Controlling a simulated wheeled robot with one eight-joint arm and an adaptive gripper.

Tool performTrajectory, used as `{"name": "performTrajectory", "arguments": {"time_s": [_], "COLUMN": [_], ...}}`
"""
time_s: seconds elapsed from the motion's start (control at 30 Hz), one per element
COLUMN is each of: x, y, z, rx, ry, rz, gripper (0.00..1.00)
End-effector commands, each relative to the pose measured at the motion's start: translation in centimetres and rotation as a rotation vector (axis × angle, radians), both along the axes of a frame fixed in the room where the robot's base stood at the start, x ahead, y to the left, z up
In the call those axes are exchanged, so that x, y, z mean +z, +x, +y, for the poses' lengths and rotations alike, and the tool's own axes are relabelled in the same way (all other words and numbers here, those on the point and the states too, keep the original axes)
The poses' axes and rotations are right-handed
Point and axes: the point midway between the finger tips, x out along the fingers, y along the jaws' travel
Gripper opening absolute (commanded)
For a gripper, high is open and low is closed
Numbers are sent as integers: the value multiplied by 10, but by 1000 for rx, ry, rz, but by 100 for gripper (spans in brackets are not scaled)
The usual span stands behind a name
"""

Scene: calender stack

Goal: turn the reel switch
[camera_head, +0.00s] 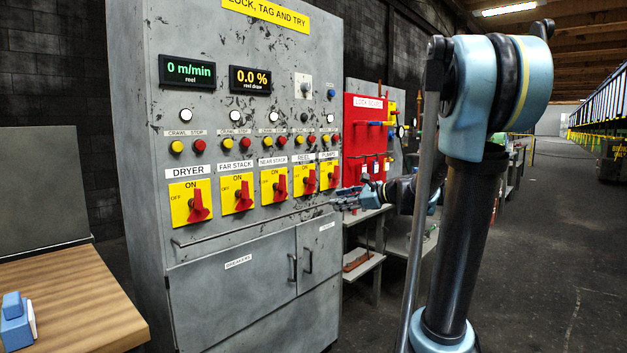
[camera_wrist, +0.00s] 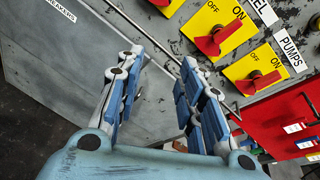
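The reel switch is a red handle on a yellow plate (camera_head: 306,184), under the REEL label on the grey cabinet, between the near stack and pumps switches. It also shows at the top of the wrist view (camera_wrist: 216,38), with its label partly cut off. I cannot tell for sure which mark its handle points to. My gripper (camera_head: 348,197) is in front of the cabinet's right side, below and right of the reel switch in the head view. In the wrist view, my gripper (camera_wrist: 160,62) is open with nothing between its fingers, apart from the switch.
The pumps switch (camera_wrist: 258,76) is close beside the reel switch. A horizontal rail (camera_head: 255,226) runs below the switches, above the cabinet doors (camera_head: 235,290). A red lockout board (camera_head: 365,135) stands right of the cabinet. A wooden table (camera_head: 75,300) is at lower left.

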Motion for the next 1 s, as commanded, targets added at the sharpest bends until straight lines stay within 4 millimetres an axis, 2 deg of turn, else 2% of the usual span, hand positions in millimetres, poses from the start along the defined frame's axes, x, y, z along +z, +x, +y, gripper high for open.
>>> {"name": "performTrajectory", "arguments": {"time_s": [0.03,0.2,0.3,0.5,0.67,1.0], "x": [9,35,44,50,50,50], "y": [19,63,79,91,102,138], "z": [-2,-11,-16,-17,-3,44], "rx": [-30,-103,-123,-135,-132,-132], "ry": [83,331,423,494,494,492], "rz": [34,142,184,216,217,216], "gripper": [35,35,35,35,35,35]}}
